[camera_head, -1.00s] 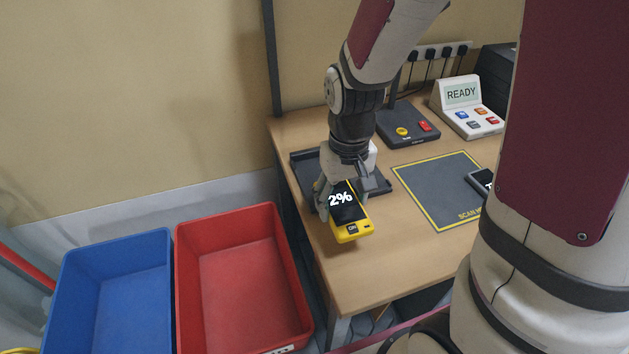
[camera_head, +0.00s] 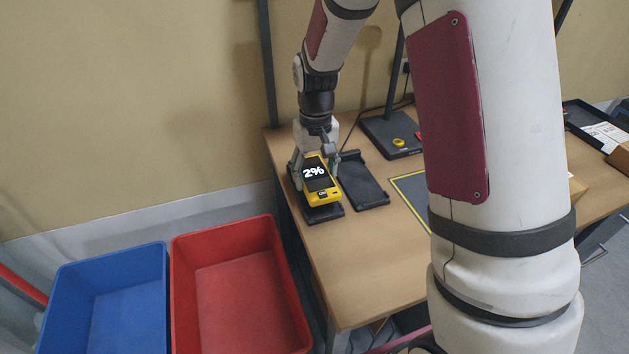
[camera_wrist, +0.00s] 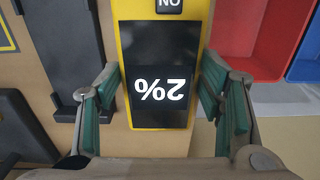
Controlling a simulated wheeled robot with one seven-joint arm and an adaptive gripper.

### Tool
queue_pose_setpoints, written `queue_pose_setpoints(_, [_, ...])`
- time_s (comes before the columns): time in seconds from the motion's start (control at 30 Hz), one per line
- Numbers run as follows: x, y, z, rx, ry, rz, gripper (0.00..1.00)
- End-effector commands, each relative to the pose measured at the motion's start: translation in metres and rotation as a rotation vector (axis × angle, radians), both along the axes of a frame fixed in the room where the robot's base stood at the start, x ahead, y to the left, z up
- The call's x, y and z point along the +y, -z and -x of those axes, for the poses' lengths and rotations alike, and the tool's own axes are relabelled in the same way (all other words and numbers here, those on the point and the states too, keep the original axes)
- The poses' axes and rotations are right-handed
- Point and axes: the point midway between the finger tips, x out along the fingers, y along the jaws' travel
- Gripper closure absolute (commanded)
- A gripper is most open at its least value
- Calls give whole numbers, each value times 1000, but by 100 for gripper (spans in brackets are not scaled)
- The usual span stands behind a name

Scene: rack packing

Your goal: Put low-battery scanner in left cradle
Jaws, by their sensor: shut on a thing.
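The low-battery scanner (camera_head: 320,186) is yellow with a black screen reading 2%. My gripper (camera_head: 314,168) is shut on it at the table's left edge. In the wrist view the scanner (camera_wrist: 158,60) lies between the green-padded fingers of my gripper (camera_wrist: 160,98). The left cradle (camera_head: 327,214) is black and mostly hidden under the scanner; its front end shows just below. I cannot tell whether the scanner touches it. The other cradle (camera_head: 362,186) is empty, directly to the right, and shows in the wrist view as a dark tray (camera_wrist: 62,50).
A red bin (camera_head: 240,290) and a blue bin (camera_head: 105,300) stand left of the table (camera_head: 375,275). A dark stand base (camera_head: 385,135) with a yellow button is behind the cradles. My arm hides much of the table's right side.

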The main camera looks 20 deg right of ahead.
Motion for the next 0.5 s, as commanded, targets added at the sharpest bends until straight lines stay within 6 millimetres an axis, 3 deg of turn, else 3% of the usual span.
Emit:
queue_pose_setpoints(0.1, [0, 3, -8, 1, 0, 0, 76])
queue_pose_setpoints(0.3, [0, 32, -6, 2, 0, 0, 76])
queue_pose_setpoints(0.5, [0, 36, -7, -1, 0, 0, 76])
